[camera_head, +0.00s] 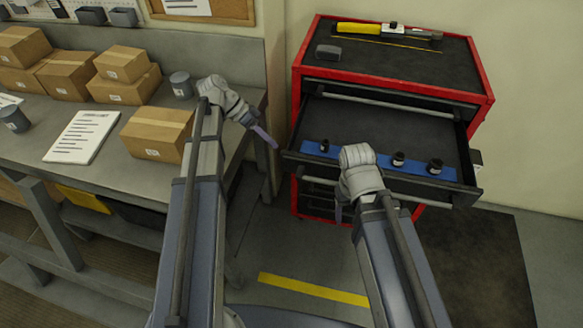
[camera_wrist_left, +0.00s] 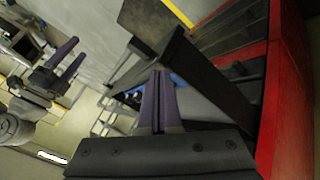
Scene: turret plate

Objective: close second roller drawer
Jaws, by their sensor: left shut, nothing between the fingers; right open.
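The red roller cabinet (camera_head: 482,70) stands at the back right with its second drawer (camera_head: 380,128) pulled out. The drawer holds a blue strip (camera_head: 378,160) with several dark sockets on it. My left gripper (camera_head: 272,142) is shut and empty, just left of the drawer's front left corner. In the left wrist view, its purple fingers (camera_wrist_left: 160,76) are together in front of the dark drawer side. My right gripper (camera_head: 339,213) is in front of the drawer front; its wrist hides part of the front and handle. The left wrist view shows its fingers (camera_wrist_left: 70,56) apart.
The drawer above (camera_head: 390,95) looks shut. Tools with a yellow handle (camera_head: 358,28) lie on the cabinet top. A grey workbench (camera_head: 105,180) with cardboard boxes (camera_head: 158,133) stands on the left. A dark floor mat (camera_head: 465,260) lies at the right.

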